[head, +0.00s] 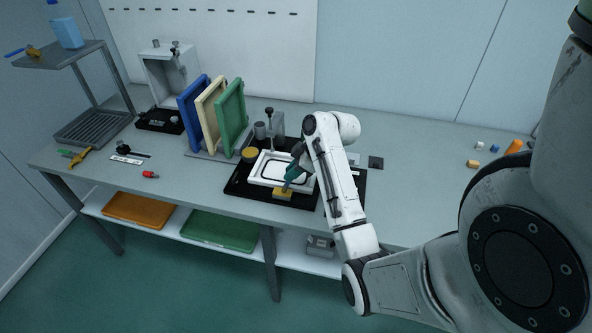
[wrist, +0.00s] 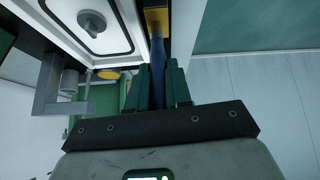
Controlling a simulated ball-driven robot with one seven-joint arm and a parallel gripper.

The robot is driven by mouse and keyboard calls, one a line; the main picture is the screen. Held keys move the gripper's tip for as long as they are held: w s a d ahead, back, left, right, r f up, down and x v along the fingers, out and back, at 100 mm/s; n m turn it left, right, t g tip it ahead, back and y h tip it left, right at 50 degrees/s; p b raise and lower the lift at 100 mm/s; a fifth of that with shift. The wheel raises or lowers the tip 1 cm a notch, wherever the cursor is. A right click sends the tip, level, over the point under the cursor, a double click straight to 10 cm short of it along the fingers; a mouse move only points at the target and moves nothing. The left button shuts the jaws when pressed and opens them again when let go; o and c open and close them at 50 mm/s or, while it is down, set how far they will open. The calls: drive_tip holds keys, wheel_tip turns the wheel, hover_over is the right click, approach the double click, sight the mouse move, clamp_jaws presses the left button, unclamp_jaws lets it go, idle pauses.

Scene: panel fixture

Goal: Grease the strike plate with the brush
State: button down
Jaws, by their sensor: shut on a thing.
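My gripper (wrist: 160,75) is shut on the blue handle of the brush (wrist: 157,56). In the head view my gripper (head: 295,174) points down at the front edge of a white framed panel (head: 265,167). The brush handle (head: 288,185) slants down to a yellow block (head: 283,195) at that edge. The block also shows at the handle's far end in the wrist view (wrist: 157,19). It may be the strike plate; I cannot tell where bristles end and block begins, or whether they touch.
The panel lies on a black mat (head: 240,188). A round yellow-topped pot (head: 250,154) and a clamp post (head: 269,122) stand behind it. Blue, cream and green (head: 231,117) panels stand in a rack to the left. Small blocks (head: 473,163) lie at the right.

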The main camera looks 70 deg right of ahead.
drive_tip(key=shift+s+a+f, duration=0.1)
drive_tip(key=shift+f, duration=0.1)
drive_tip(key=s+p, duration=0.3)
drive_tip(key=s, duration=0.3)
drive_tip(key=shift+s+d+r, duration=0.25)
drive_tip(key=shift+s+d, duration=0.15)
wheel_tip(320, 180, up, 6)
drive_tip(key=p, duration=0.1)
idle(0.8)
drive_tip(key=shift+r, duration=1.5)
